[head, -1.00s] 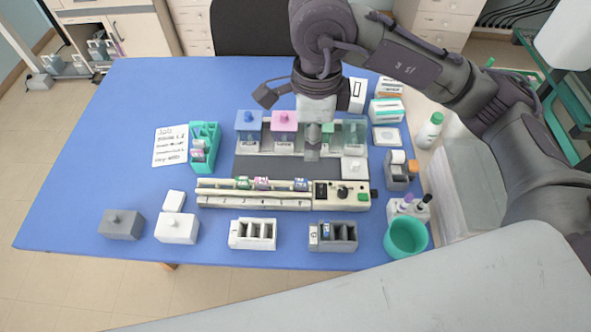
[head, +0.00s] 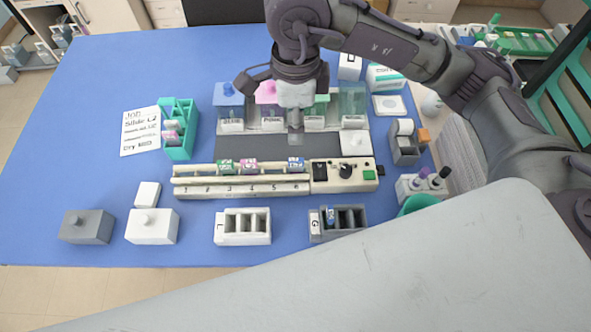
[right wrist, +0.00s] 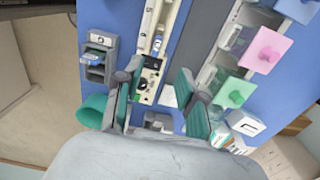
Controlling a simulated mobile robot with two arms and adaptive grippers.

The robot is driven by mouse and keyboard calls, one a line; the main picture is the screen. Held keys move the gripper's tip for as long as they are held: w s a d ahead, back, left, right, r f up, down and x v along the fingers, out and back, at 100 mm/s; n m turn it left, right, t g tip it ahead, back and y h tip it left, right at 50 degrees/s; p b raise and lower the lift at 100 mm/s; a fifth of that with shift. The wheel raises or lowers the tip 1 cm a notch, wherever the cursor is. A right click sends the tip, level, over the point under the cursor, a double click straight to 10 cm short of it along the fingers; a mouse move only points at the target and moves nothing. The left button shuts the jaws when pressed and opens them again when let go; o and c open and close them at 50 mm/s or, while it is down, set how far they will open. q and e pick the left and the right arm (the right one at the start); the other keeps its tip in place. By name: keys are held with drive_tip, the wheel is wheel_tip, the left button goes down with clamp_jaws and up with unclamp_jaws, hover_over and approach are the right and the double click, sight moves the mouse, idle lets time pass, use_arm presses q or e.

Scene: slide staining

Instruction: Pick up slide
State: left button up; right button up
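Several slides with coloured labels are in view. A green-labelled slide (head: 225,166), a pink-labelled slide (head: 249,167) and a blue-labelled slide (head: 295,164) stand in the numbered cream rack (head: 210,190). The blue one also shows in the right wrist view (right wrist: 157,43). Another blue-labelled slide (head: 331,216) stands in the grey box marked G (head: 315,229). More slides (head: 171,131) are in the teal holder (head: 183,152). My right gripper (head: 296,138) is above the dark mat, behind the rack. In the right wrist view its fingers (right wrist: 160,84) are apart and empty. My left gripper is not in view.
Staining jars with blue (head: 228,91), pink (head: 267,92) and green lids stand behind the rack. A white slotted box (head: 243,234), white lidded block (head: 151,228) and grey lidded block (head: 86,228) stand in front. Blue table space is clear at left.

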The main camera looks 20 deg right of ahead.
drive_tip(key=p, duration=0.1)
hover_over(296, 160)
drive_tip(key=f, duration=0.6)
drive_tip(key=shift+w+d, duration=0.1)
drive_tip(key=shift+w, duration=0.15)
drive_tip(key=shift+f, duration=0.4)
drive_tip(key=shift+s+f+p, duration=0.1)
drive_tip(key=shift+f+p, duration=0.4)
drive_tip(key=shift+f, duration=0.05)
wheel_tip(296, 160, down, 4)
drive_tip(key=shift+s+r+p, duration=0.1)
drive_tip(key=shift+r+p, duration=0.1)
drive_tip(key=shift+p, duration=0.55)
drive_tip(key=shift+f, duration=0.4)
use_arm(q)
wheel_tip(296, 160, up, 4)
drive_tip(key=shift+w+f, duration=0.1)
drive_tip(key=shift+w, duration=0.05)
use_arm(e)
drive_tip(key=shift+c, duration=0.2)
clamp_jaws()
